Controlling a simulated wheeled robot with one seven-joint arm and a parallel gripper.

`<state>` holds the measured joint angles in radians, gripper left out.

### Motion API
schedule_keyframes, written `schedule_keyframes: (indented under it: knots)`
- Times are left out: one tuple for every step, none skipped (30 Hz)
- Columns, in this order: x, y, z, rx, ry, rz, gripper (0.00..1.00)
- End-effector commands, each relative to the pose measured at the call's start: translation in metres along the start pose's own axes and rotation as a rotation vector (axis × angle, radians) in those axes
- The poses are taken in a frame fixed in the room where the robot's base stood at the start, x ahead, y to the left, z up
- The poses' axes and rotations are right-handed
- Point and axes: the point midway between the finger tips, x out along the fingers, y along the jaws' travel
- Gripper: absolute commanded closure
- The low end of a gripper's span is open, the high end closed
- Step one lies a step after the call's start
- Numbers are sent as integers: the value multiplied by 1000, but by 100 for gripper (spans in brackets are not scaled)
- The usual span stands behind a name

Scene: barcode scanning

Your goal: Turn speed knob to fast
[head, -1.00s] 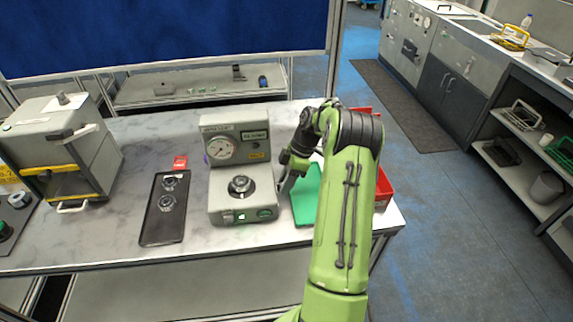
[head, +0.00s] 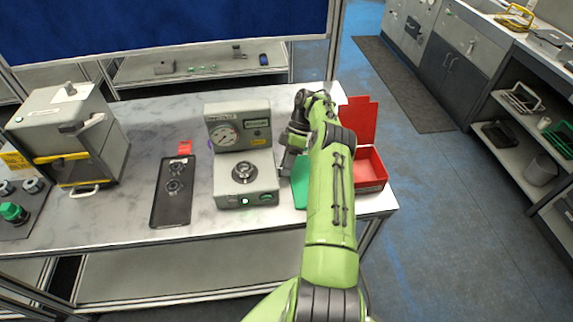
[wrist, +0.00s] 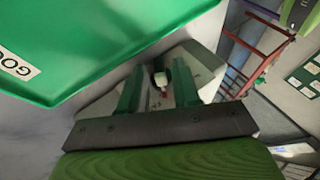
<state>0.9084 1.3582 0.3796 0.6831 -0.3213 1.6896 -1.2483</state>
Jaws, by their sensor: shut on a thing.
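The grey machine (head: 228,196) stands on the bench, with a round gauge (head: 223,136) on its upright back and a dark round fitting (head: 244,172) on top. My gripper (head: 286,166) is low at the machine's right side, partly hidden by my arm in the head view. In the wrist view, my gripper's fingers (wrist: 158,92) are close around a small pale knob (wrist: 160,77) with a red mark beside it. The knob's scale is too small to read, so its setting cannot be told. The head view hides the knob.
A green tray (head: 300,190) lies close to my gripper, and fills the upper left of the wrist view (wrist: 80,50). A red open bin (head: 370,165) is to the right. A black tray (head: 172,212) with round parts and a grey cabinet (head: 70,120) are to the left.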

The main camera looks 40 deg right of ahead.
Motion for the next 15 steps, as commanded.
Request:
schedule_keyframes:
  knots:
    - [0,0,0,-1,0,1,99]
    - [-1,0,0,-1,0,1,99]
    - [0,0,0,-1,0,1,99]
    - [0,0,0,-1,0,1,99]
    - [0,0,0,-1,0,1,99]
    - [0,0,0,-1,0,1,99]
    - [0,0,0,-1,0,1,99]
    - [0,0,0,-1,0,1,67]
    - [0,0,0,-1,0,1,62]
    - [0,0,0,-1,0,1,62]
    - [0,0,0,-1,0,1,62]
    - [0,0,0,-1,0,1,62]
    - [0,0,0,-1,0,1,62]
    - [0,0,0,-1,0,1,62]
    - [0,0,0,-1,0,1,62]
